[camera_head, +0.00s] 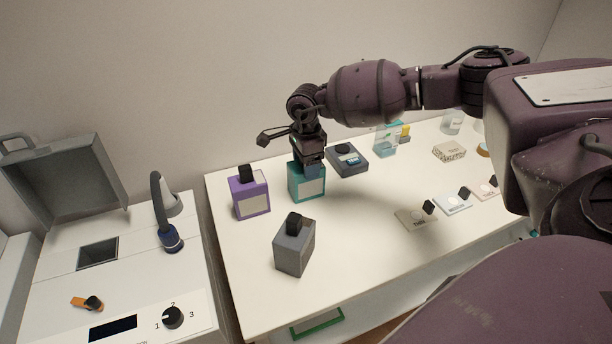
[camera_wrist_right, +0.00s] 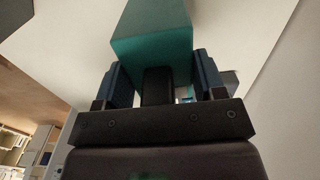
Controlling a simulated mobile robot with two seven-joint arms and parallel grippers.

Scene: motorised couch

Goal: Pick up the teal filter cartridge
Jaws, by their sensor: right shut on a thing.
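The teal filter cartridge (camera_head: 308,187) is a box with a pale label, upright on the white table between the purple cartridge and a dark grey device. My right gripper (camera_head: 309,166) is above it, pointing down, and hides its top. In the right wrist view the teal cartridge (camera_wrist_right: 153,40) sits beyond the fingers, and the right gripper (camera_wrist_right: 156,85) is shut on its black handle. I cannot tell whether its base touches the table. My left gripper is not in view.
A purple cartridge (camera_head: 250,196) and a grey cartridge (camera_head: 294,250) stand close by. The dark grey device (camera_head: 348,160) lies just right of the teal one. A white machine (camera_head: 140,270) with an open lid and a lamp-like spout is at the left.

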